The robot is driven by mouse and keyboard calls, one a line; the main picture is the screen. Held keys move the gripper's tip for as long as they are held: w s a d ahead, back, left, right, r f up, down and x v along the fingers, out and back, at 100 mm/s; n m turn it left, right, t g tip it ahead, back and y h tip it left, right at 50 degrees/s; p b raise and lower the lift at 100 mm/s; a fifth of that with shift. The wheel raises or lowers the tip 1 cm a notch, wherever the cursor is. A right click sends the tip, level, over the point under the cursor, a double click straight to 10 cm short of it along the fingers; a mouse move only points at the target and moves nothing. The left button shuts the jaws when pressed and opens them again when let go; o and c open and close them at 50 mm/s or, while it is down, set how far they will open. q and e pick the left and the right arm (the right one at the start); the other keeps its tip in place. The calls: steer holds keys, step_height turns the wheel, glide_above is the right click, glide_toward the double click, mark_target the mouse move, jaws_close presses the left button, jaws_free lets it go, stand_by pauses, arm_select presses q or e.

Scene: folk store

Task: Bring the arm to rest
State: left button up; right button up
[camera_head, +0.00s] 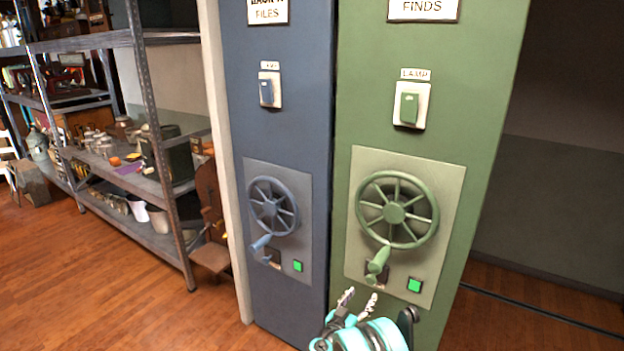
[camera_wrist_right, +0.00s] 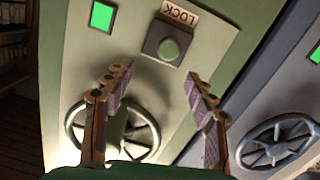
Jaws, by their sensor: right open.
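My right gripper (camera_head: 359,297) is low in the head view, in front of the green cabinet (camera_head: 455,120). Its two fingers are spread with nothing between them. In the wrist view the open fingers (camera_wrist_right: 156,72) point toward the cabinet's round lock knob (camera_wrist_right: 168,48) and its LOCK label. A spoked green wheel (camera_head: 397,209) with a crank handle (camera_head: 377,263) is above the gripper in the head view; the wheel also shows behind the fingers in the wrist view (camera_wrist_right: 142,132). The gripper looks apart from the handle. My left gripper is not in view.
A blue cabinet (camera_head: 300,120) with its own wheel (camera_head: 273,205) stands left of the green one. Lit green squares (camera_head: 414,285) and lamp switches (camera_head: 409,105) are on both fronts. Metal shelves (camera_head: 160,130) stand farther left. Wooden floor (camera_head: 100,270) before them is clear.

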steer(key=s+d+r+n+g+y, duration=0.1)
steer(key=s+d+r+g+y, duration=0.15)
steer(key=s+r, duration=0.4)
steer(key=s+d+r+n+g+y, duration=0.1)
steer(key=s+d+r+g, duration=0.15)
steer(key=s+r, duration=0.45)
steer(key=s+a+n+g+y, duration=0.1)
steer(key=s+a+y, duration=0.1)
steer(key=s, duration=1)
steer(key=s+a+f+n+y, duration=0.1)
steer(key=s+a+n+y, duration=0.1)
steer(key=s, duration=1)
steer(key=shift+s+a+f+g+y, duration=0.15)
steer(key=shift+a+f+g+y, duration=0.3)
steer(key=shift+y, duration=0.7)
steer(key=shift+a+r, duration=0.1)
